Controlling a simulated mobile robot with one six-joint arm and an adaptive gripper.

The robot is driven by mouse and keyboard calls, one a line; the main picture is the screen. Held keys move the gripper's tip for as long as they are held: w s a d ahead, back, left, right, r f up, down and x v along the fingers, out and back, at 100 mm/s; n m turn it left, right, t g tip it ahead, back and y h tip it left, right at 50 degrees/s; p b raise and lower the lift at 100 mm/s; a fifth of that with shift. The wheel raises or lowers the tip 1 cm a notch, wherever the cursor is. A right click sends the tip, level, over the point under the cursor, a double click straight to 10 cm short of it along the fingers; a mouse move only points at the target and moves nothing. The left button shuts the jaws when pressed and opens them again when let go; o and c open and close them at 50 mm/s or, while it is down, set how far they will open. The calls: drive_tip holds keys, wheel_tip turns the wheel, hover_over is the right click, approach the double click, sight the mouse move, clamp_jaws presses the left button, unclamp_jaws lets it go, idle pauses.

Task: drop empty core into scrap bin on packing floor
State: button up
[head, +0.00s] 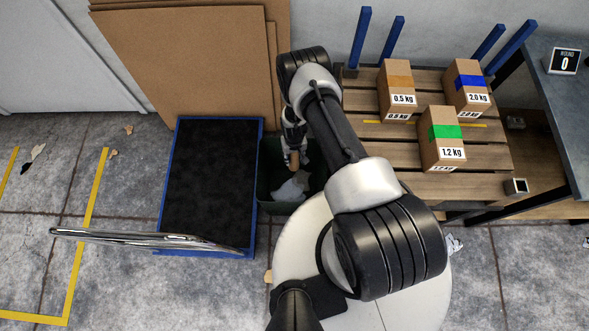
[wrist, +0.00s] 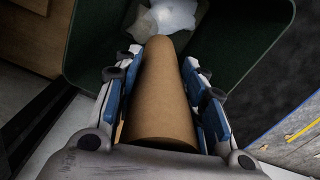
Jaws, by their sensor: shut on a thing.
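The empty core (wrist: 160,95) is a brown cardboard tube. In the wrist view it lies lengthwise between the blue pads of my gripper (wrist: 160,90), which is shut on it. The core (head: 294,160) also shows small in the head view, under my gripper (head: 293,148). The scrap bin (wrist: 88,50) is a dark green open container. The far end of the core points into its opening, over crumpled white scrap (wrist: 165,18). In the head view the bin (head: 271,208) stands on the floor, partly hidden by my arm. I cannot tell how deep the core's end reaches.
A black-topped cart (head: 211,185) with a blue frame and chrome handle (head: 140,238) stands left of the bin. Cardboard sheets (head: 185,60) lean on the wall behind. A wooden pallet (head: 480,155) with labelled boxes (head: 442,138) is at the right. Floor at the left is mostly clear.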

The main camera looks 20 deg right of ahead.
drive_tip(key=shift+f+b, duration=0.65)
drive_tip(key=shift+f, duration=0.65)
drive_tip(key=o, duration=1.1)
drive_tip(key=shift+r, duration=0.1)
wheel_tip(320, 180, up, 12)
